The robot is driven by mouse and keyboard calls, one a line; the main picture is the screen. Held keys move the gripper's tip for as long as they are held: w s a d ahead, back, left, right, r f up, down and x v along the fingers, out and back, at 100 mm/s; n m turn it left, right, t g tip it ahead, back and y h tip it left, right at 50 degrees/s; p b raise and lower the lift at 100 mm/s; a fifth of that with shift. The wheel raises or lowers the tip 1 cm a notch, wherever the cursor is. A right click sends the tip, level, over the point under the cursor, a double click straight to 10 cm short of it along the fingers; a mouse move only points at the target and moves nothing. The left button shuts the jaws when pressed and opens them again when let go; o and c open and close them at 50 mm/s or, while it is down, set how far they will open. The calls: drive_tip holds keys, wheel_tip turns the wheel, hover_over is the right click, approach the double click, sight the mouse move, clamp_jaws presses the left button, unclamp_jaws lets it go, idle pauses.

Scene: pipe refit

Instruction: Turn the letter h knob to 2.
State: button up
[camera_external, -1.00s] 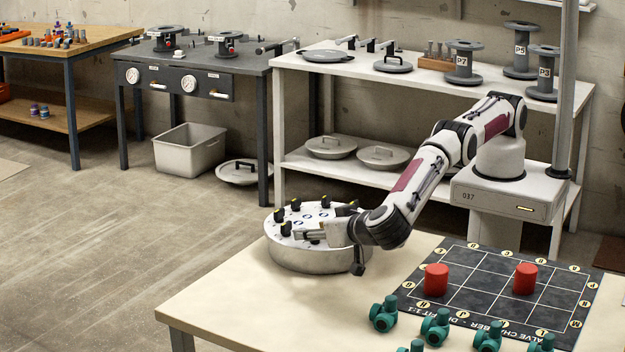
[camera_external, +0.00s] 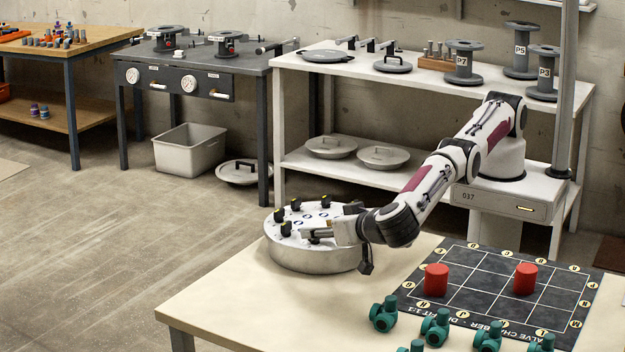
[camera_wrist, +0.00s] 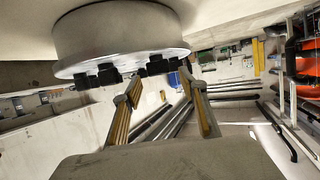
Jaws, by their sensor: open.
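A round pale metal drum (camera_external: 312,260) stands on the near cream table, with several black knobs (camera_external: 296,203) with yellow marks around its top. The letters beside the knobs are too small to read, so I cannot tell which is h. My gripper (camera_external: 308,234) is low over the drum's near right side, roughly level, close to a black knob at the front. In the wrist view the drum (camera_wrist: 120,35) hangs inverted at the top with black knobs (camera_wrist: 108,73) at its edge. My open fingers (camera_wrist: 168,102) show below it, with nothing clearly between them.
A dark gridded mat (camera_external: 480,285) with two red cylinders (camera_external: 436,280) lies right of the drum. Several green valve pieces (camera_external: 435,326) stand along its near edge. The cream tabletop (camera_external: 260,312) in front of the drum is clear.

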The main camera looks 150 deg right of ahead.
wheel_tip(320, 180, up, 7)
idle(0.5)
drive_tip(key=shift+f, duration=0.1)
